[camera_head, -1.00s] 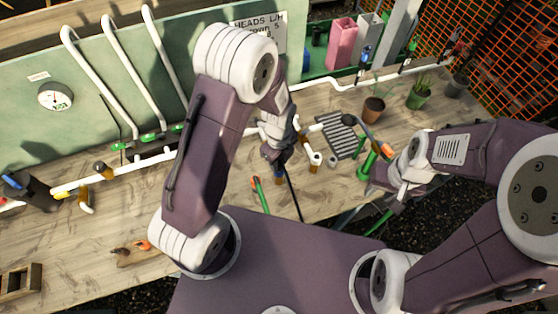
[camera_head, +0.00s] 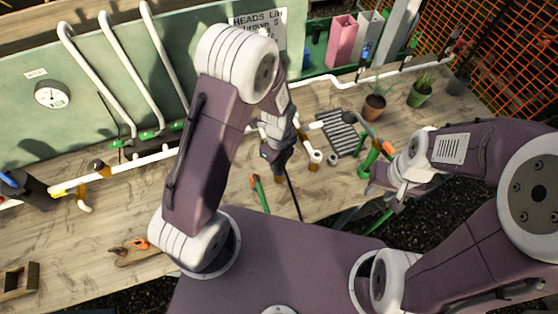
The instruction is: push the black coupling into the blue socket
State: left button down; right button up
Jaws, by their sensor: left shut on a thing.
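My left gripper (camera_head: 274,155) hangs over the middle of the bench, its tips dark and partly hidden by its own wrist. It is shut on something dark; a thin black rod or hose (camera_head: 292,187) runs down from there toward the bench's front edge. I cannot tell whether this is the black coupling. I cannot make out a blue socket for certain. My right gripper (camera_head: 376,184) is beside a green pipe piece (camera_head: 369,160); its fingers are unclear.
White and brass fittings (camera_head: 315,158) stand just right of my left gripper. A grey slotted tray (camera_head: 340,134), plant pots (camera_head: 374,107) and a green backboard (camera_head: 105,75) lie behind. A green tool (camera_head: 259,192) lies near the front.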

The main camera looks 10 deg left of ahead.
pick_arm(q)
jog(key=shift+s, duration=0.1)
jog(key=shift+f, duration=0.1)
jog(key=c, duration=0.9)
grip_release()
jog(key=shift+c, duration=0.2)
jog(key=shift+r, duration=0.4)
notch_tip(320, 180, up, 8)
jog(key=shift+r, duration=0.15)
